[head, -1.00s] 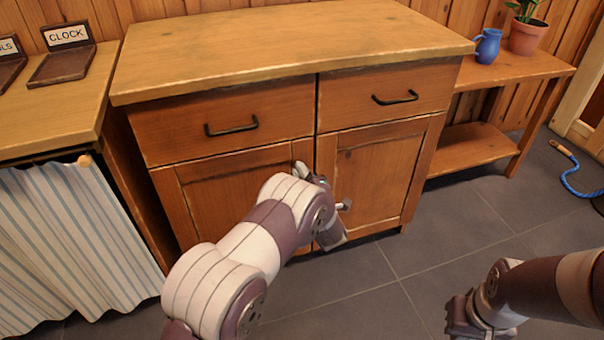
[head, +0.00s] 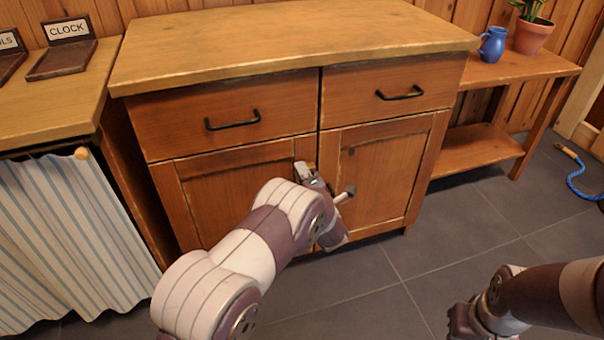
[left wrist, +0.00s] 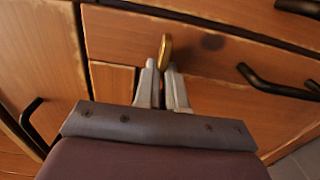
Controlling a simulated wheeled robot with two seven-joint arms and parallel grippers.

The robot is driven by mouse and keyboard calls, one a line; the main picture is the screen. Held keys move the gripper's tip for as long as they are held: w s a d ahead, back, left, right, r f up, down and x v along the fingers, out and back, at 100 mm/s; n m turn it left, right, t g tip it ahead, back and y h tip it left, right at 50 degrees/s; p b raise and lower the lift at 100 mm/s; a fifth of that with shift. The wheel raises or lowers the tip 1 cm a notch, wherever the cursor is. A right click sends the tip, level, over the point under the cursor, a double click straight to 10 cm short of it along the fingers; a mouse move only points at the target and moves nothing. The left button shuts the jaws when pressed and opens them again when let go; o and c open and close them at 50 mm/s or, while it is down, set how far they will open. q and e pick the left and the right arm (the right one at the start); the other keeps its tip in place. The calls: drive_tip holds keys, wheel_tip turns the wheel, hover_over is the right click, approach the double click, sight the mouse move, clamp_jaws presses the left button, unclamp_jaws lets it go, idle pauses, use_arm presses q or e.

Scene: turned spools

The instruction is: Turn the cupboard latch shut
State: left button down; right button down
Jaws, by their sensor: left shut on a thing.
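The wooden cupboard (head: 238,190) has two doors below two drawers. The brass latch (left wrist: 166,48) shows in the left wrist view as a narrow upright piece between my fingertips, in front of the wood. My left gripper (left wrist: 163,80) is shut on it. In the head view my left gripper (head: 304,171) is at the top of the seam between the doors, and its wrist hides most of the latch and part of the left door. My right gripper (head: 466,318) is low at the right, over the floor, far from the latch; its jaws cannot be made out.
Black drawer handles (head: 232,121) (head: 400,93) stick out above the doors. A striped curtain (head: 75,235) hangs under the left counter. A blue jug (head: 492,45) and a potted plant (head: 533,35) stand on the right bench. The grey floor in front is clear.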

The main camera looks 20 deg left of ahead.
idle(0.3)
use_arm(q)
drive_tip(key=c, duration=1.2)
unclamp_jaws()
drive_tip(key=p+v, duration=0.5)
drive_tip(key=v, duration=0.7)
drive_tip(key=shift+s+d, duration=0.2)
drive_tip(key=shift+s, duration=0.05)
